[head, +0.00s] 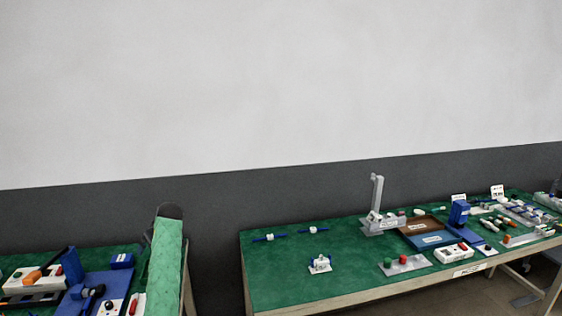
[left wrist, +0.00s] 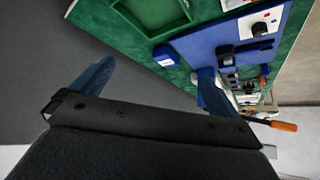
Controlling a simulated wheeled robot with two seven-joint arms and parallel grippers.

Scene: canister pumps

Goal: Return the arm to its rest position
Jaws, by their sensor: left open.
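My left gripper (left wrist: 155,70) shows in the left wrist view with its two blue fingers spread wide apart and nothing between them. In that view it is over the grey floor and the edge of a green-topped table (left wrist: 100,22). I cannot make out the left gripper in the head view. My right gripper is in neither view.
In the head view, a left table (head: 35,262) holds blue fixtures and tools. A long green-topped table (head: 280,275) on the right carries a grey stand (head: 377,205), trays and several small parts. A dark gap separates the tables. A blue fixture (left wrist: 225,45) is near one finger.

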